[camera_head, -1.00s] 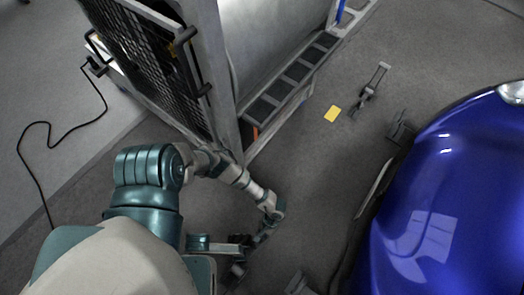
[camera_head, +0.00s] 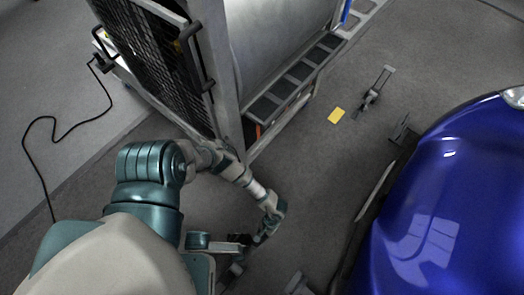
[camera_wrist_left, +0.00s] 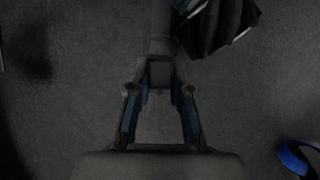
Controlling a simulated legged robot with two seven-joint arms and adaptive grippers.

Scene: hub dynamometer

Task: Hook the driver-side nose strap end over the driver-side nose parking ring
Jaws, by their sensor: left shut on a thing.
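My left gripper (camera_head: 262,238) is low over the grey floor, left of the blue car's nose (camera_head: 430,215). In the left wrist view its two fingers (camera_wrist_left: 160,76) close on a small dark piece (camera_wrist_left: 160,72), which I take to be the strap end; its shape is hard to make out. A grey cylinder-like part (camera_wrist_left: 161,28) lies in line beyond the fingertips; I cannot tell whether it touches the held piece. A small grey fitting (camera_head: 298,284) is on the floor near the car at the bottom edge. I cannot tell which fitting is the parking ring. My right gripper is not in view.
The dynamometer cabinet (camera_head: 245,100) with a mesh side stands behind my arm. A blue curved thing (camera_wrist_left: 297,157) and a dark folded thing (camera_wrist_left: 222,25) flank the gripper.

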